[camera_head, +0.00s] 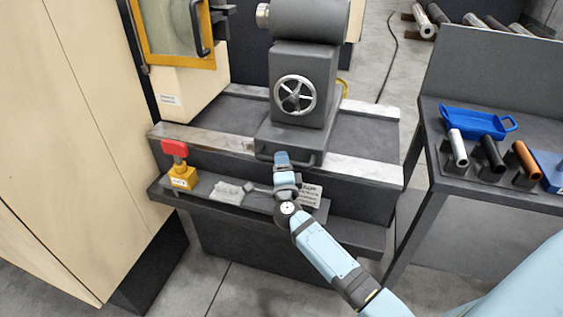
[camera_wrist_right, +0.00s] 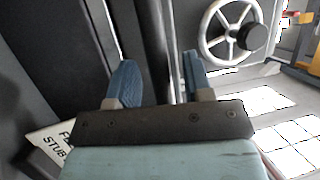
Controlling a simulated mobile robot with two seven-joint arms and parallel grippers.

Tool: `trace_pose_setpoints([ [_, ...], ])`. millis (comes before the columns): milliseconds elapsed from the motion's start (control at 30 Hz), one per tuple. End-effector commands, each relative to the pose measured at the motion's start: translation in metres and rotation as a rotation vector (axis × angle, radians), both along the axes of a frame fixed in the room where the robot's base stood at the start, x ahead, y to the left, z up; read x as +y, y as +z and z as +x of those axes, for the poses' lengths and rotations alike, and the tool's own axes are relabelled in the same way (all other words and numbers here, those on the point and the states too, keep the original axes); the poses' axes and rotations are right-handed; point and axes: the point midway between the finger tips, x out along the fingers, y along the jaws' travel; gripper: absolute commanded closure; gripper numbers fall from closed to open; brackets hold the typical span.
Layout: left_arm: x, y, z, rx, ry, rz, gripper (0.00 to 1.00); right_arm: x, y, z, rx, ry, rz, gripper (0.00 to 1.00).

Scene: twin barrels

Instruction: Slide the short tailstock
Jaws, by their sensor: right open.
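The tailstock (camera_head: 302,85) is a dark grey block with a silver handwheel (camera_head: 295,95), standing on the lathe bed. A dark bar handle (camera_head: 312,161) runs along the front of its base. My right gripper (camera_head: 282,158) is at this handle, in front of the base. In the right wrist view my right gripper (camera_wrist_right: 158,72) has its two blue fingers apart. A dark bar (camera_wrist_right: 153,40) shows between and beyond them; I cannot tell whether they touch it. The handwheel (camera_wrist_right: 232,32) is at the upper right there. My left gripper is not in view.
The bed's pale rails (camera_head: 365,170) run left and right of the tailstock. A side table at right holds a blue tray (camera_head: 478,122) and several cylinders.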

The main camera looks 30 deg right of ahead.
Motion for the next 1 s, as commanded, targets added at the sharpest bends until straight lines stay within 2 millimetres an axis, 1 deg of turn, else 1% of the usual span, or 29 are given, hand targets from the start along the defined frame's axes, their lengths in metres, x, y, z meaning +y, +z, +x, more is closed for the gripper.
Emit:
trace_pose_setpoints([
  [33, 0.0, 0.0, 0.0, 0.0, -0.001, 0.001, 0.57, -0.002, 0.001, 0.005, -0.001, 0.0, 0.0, 0.54],
  [167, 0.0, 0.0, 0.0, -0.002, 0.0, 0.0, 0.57, -0.005, 0.002, 0.01, 0.0, 0.001, 0.0, 0.54],
  [433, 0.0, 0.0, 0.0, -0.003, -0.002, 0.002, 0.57, -0.005, 0.002, 0.011, 0.0, 0.001, 0.0, 0.54],
  [467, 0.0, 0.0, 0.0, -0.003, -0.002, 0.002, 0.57, -0.005, 0.002, 0.011, 0.0, 0.001, 0.0, 0.58],
  [500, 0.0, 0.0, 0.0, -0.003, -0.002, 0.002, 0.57, -0.005, 0.002, 0.011, 0.0, 0.001, 0.0, 0.67],
  [567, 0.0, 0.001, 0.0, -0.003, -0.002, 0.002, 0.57, -0.005, 0.002, 0.011, 0.0, 0.001, 0.0, 0.81],
  [600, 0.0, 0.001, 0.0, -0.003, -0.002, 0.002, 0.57, -0.005, 0.002, 0.011, 0.0, 0.001, 0.0, 0.9],
  [633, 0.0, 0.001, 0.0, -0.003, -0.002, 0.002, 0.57, -0.005, 0.002, 0.011, 0.0, 0.001, 0.0, 0.97],
  [667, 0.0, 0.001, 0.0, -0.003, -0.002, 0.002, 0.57, -0.005, 0.002, 0.011, 0.0, 0.001, 0.0, 1.0],
  [867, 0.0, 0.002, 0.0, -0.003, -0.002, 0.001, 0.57, -0.007, 0.003, 0.009, 0.001, 0.001, 0.0, 1.0],
  [1000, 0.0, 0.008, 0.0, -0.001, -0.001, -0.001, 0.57, -0.016, 0.004, -0.001, 0.003, 0.0, -0.001, 1.0],
])
